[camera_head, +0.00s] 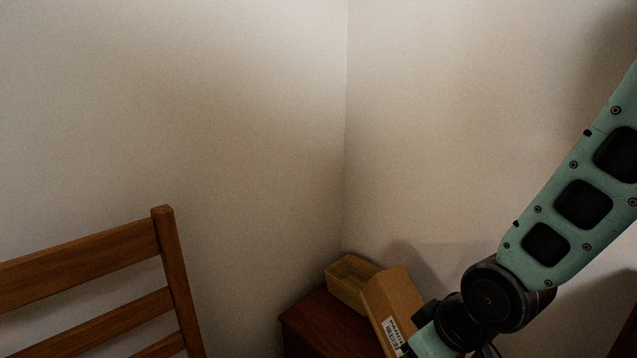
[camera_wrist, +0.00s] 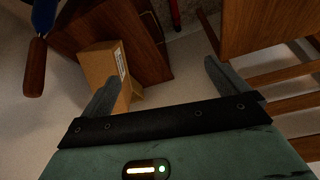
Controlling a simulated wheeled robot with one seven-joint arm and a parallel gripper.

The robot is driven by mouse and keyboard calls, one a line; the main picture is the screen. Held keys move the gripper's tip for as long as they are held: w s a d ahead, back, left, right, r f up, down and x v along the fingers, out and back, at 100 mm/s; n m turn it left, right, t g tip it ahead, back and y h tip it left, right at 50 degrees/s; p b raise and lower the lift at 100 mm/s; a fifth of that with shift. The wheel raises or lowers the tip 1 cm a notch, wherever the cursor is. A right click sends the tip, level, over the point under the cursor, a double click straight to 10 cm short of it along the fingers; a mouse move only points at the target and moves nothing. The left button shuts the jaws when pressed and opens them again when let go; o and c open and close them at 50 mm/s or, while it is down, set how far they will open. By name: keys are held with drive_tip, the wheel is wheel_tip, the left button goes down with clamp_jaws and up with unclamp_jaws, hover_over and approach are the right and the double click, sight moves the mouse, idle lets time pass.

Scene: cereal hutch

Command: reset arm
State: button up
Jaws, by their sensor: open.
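My gripper (camera_wrist: 158,92) shows in the wrist view with its two grey fingers spread wide apart and nothing between them. In the head view my teal arm reaches down from the right, and my gripper is below the picture's lower edge. A brown cardboard box (camera_head: 392,303) with a white label stands near the end of my arm in the head view. The box also shows in the wrist view (camera_wrist: 104,68), partly behind the left finger. I cannot tell whether the finger touches it.
A yellowish open basket (camera_head: 350,284) sits on a dark wooden cabinet (camera_head: 318,318) in the room's corner. A wooden chair (camera_head: 88,262) stands at the left. In the wrist view a wooden-handled thing (camera_wrist: 35,68) is at the left. Upper wall space is clear.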

drive_tip(key=s+a+r+g+h, duration=0.15)
drive_tip(key=s+r+g, duration=0.4)
drive_tip(key=s, duration=0.85)
wheel_tip(320, 180, up, 25)
drive_tip(key=t+p, duration=0.1)
drive_tip(key=p, duration=2.2)
drive_tip(key=shift+s+d+n+t+h, duration=0.25)
drive_tip(key=shift+d+n+t+h, duration=0.05)
drive_tip(key=shift+d+t+h, duration=0.05)
drive_tip(key=shift+f, duration=0.1)
